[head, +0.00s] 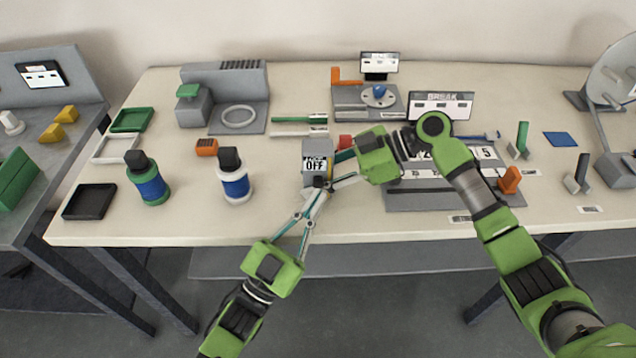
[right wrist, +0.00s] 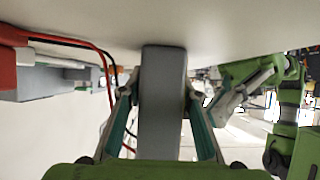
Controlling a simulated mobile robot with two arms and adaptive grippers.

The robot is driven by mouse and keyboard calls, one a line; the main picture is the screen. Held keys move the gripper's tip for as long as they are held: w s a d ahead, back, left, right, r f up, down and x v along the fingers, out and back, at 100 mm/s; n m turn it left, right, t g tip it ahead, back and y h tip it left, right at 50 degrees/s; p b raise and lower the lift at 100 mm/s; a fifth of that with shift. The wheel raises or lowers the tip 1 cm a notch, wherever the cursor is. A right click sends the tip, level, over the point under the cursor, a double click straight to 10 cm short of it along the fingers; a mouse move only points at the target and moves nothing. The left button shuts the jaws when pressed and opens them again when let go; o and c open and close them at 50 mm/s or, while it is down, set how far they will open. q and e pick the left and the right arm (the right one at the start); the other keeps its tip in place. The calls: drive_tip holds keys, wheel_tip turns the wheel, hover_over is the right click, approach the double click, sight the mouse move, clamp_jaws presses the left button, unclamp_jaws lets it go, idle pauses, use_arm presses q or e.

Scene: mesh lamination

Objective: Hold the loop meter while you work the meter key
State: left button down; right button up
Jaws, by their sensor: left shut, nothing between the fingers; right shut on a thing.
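The loop meter (head: 317,147) is a grey box with a display that reads OFF. It is near the middle of the table in the head view. My right gripper (head: 338,160) reaches it from the right and is shut on it. In the right wrist view a grey block (right wrist: 163,95), which looks like the meter's body, stands between the fingers. My left gripper (head: 319,187) is shut and empty, its tips just below the meter's front. A small dark part at the meter's lower edge may be the meter key; the tips largely cover it, and I cannot tell whether they touch.
Two capped bottles, blue-and-green (head: 152,188) and blue-and-white (head: 235,187), stand to the left. A grey fixture with number cards (head: 430,198) lies beneath my right arm. Red and black wires (right wrist: 95,50) run beside the block in the wrist view.

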use_arm(q)
drive_tip(key=shift+w, duration=0.15)
idle(0.5)
drive_tip(key=shift+w, duration=0.2)
drive_tip(key=shift+r, duration=0.1)
use_arm(e)
drive_tip(key=shift+s+a+r, duration=0.1)
